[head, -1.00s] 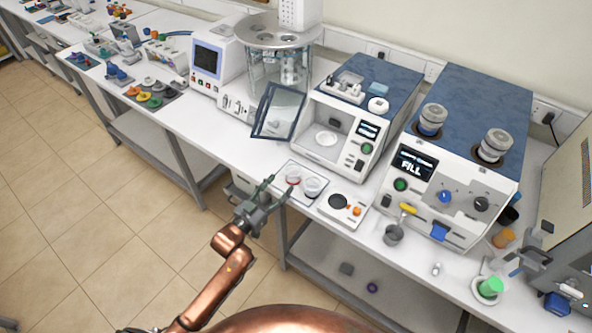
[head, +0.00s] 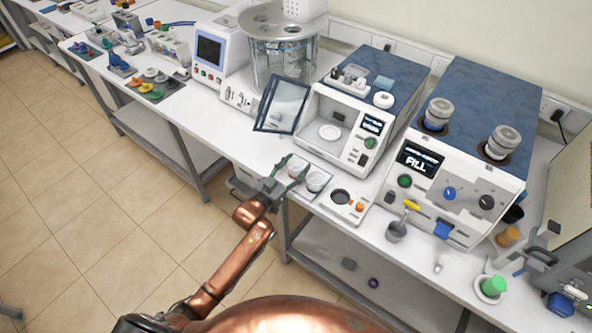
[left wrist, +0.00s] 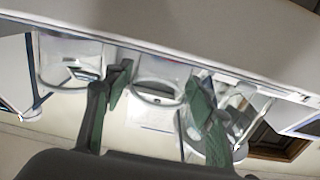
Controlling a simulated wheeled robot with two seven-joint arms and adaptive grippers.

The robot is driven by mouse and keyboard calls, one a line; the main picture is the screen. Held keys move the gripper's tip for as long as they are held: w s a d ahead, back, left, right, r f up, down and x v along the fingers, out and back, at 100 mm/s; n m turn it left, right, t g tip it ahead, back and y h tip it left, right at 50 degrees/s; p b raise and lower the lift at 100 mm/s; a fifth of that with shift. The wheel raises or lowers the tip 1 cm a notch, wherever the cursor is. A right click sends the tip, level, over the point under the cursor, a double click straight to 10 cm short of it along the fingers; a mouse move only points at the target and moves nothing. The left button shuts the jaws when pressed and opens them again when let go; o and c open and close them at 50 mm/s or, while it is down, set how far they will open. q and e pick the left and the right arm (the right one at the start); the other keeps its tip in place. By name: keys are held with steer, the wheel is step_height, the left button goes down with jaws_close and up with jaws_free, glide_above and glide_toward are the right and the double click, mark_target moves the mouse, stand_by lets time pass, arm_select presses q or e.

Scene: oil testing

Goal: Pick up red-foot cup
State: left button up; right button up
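The red-foot cup (head: 294,171) is a small clear cup with a trace of red at its base, on a small tray at the front of the bench. A second clear cup (head: 316,181) stands just to its right. My left gripper (head: 293,165) is open, its fingers reaching around the near side of the red-foot cup. In the left wrist view, the open fingers (left wrist: 160,92) have a clear cup (left wrist: 158,82) between them, with no clear grip. Another clear cup (left wrist: 70,65) is to the left there.
A small white device with a dark round plate (head: 341,197) is right of the cups. Behind them is a white machine (head: 345,135) with an open glass door (head: 281,104). A metal cup (head: 396,231) stands further right. The bench's front edge is close to the gripper.

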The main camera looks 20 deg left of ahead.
arm_select(q)
steer(key=shift+c, duration=0.7)
steer(key=c, duration=0.8)
steer(key=shift+c, duration=0.3)
steer(key=shift+r, duration=0.15)
steer(key=shift+r, duration=0.55)
steer(key=s+d+r+p, duration=0.2)
steer(key=s+d+r, duration=0.2)
steer(key=s+r, duration=0.7)
steer(key=shift+s+r, duration=0.4)
steer(key=shift+s, duration=0.8)
